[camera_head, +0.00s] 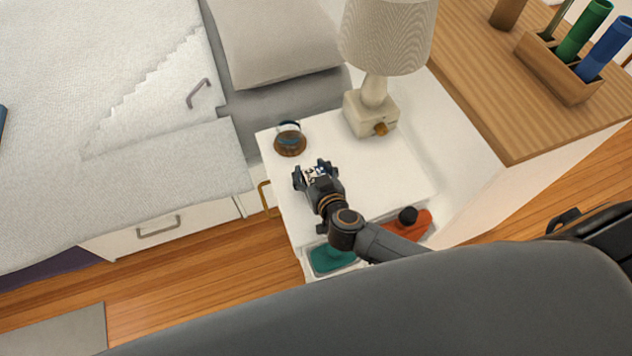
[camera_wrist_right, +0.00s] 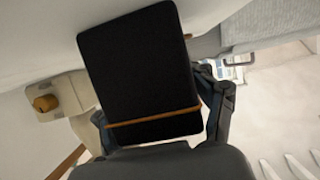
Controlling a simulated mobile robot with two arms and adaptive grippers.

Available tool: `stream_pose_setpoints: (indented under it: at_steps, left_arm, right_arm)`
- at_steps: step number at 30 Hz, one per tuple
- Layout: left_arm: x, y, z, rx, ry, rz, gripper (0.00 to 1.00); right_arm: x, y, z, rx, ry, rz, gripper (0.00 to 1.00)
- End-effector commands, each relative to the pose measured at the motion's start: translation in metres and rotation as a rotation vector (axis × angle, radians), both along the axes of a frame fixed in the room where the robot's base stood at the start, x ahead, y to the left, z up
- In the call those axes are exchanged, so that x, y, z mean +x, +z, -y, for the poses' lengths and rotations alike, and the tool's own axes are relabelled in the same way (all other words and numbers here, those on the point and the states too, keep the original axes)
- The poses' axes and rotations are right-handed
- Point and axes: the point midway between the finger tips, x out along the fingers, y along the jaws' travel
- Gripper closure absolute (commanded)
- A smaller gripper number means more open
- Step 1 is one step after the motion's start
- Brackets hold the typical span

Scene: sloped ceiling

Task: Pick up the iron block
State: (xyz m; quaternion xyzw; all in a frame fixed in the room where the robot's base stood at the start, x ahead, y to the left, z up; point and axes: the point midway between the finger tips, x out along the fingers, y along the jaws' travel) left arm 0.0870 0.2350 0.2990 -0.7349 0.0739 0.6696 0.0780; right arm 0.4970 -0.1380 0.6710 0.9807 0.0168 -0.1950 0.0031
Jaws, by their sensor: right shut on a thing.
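My right gripper (camera_head: 312,171) is over the white bedside tabletop, between the round brown item and the front edge. In the right wrist view a dark slab with an orange band (camera_wrist_right: 140,75) fills the middle and hides the grip. A white-and-blue patch (camera_wrist_right: 236,68) shows beside one finger. My left gripper is not in view.
On the white nightstand (camera_head: 405,172) are a lamp (camera_head: 374,104) and a round brown item with blue (camera_head: 290,140). A teal tray (camera_head: 332,258) and a red item (camera_head: 415,222) lie below the front edge. The bed (camera_head: 130,90) is left, a wooden desktop (camera_head: 485,65) right.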

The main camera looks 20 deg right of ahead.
Motion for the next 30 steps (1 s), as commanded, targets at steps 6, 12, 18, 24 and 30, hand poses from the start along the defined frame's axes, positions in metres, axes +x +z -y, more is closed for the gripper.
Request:
stream_pose_setpoints:
  at_steps: [6, 12, 18, 24, 30]
  left_arm:
    - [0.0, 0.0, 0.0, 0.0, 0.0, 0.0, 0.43]
    - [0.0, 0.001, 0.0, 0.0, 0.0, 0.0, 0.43]
    - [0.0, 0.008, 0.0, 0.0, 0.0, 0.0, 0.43]
    - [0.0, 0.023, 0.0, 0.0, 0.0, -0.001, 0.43]
    - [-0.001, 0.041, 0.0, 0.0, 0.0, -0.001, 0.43]
  right_arm:
    - [0.001, 0.002, 0.0, 0.0, 0.0, 0.004, 1.0]
    - [0.001, 0.003, 0.0, 0.0, 0.0, 0.004, 1.0]
    - [0.001, 0.017, 0.0, 0.0, 0.0, 0.006, 1.0]
    - [-0.009, 0.048, 0.0, 0.0, 0.003, 0.004, 1.0]
    - [-0.045, 0.091, 0.001, 0.001, 0.004, 0.004, 1.0]
